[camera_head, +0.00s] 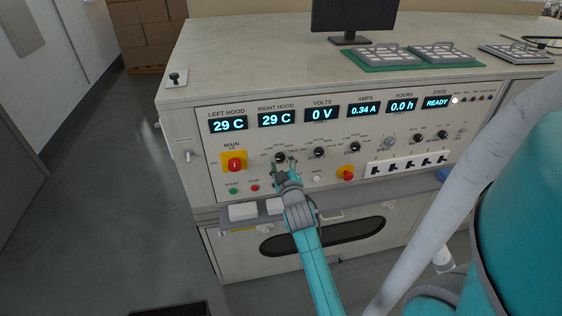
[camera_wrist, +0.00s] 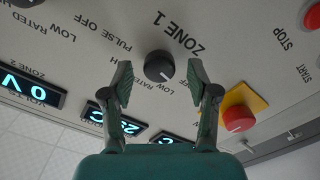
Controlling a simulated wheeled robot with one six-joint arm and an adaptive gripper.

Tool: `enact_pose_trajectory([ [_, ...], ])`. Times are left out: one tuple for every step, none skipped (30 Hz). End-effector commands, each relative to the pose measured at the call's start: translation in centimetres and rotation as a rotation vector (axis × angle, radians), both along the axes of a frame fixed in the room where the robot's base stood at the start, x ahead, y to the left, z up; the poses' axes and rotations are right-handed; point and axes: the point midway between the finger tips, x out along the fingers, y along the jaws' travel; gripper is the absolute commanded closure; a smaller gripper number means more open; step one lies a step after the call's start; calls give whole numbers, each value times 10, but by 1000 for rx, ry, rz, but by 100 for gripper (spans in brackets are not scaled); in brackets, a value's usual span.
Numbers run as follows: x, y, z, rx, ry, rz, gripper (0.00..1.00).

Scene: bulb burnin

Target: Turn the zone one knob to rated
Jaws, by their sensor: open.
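The zone one knob (camera_wrist: 158,66) is a round black knob on the pale panel, beside the printed words ZONE 1. The words LOW, RATED and OFF are printed near it; part of the lettering is hidden by my fingers. I cannot clearly tell which mark the knob points to. My gripper (camera_wrist: 160,78) is open, with one fingertip on each side of the knob and visible gaps between. In the head view my gripper (camera_head: 284,168) is in front of the panel, just below the zone one knob (camera_head: 280,157).
The zone two knob (camera_head: 319,152) and another black knob (camera_head: 355,147) are to the right. A red main switch (camera_head: 235,165) on yellow is at the left. A grey ledge (camera_head: 268,218) runs below. The displays read 0 V and READY.

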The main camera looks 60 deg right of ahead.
Motion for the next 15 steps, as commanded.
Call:
enact_pose_trajectory([
  [2,-3,0,0,0,0,40],
  [3,-4,0,0,0,0,40],
  [4,-5,0,0,0,0,40],
  [4,-5,0,0,0,0,40],
  [5,-5,0,0,0,0,40],
  [5,-6,0,0,0,0,40],
  [5,-6,0,0,0,0,40],
  [5,-6,0,0,0,0,40],
  [5,-6,0,0,0,0,40],
  [5,-6,0,0,0,0,40],
  [5,-6,0,0,0,0,40],
  [5,-6,0,0,0,0,40],
  [5,-6,0,0,0,0,45],
  [5,-6,0,0,0,0,53],
  [5,-6,0,0,0,0,63],
])
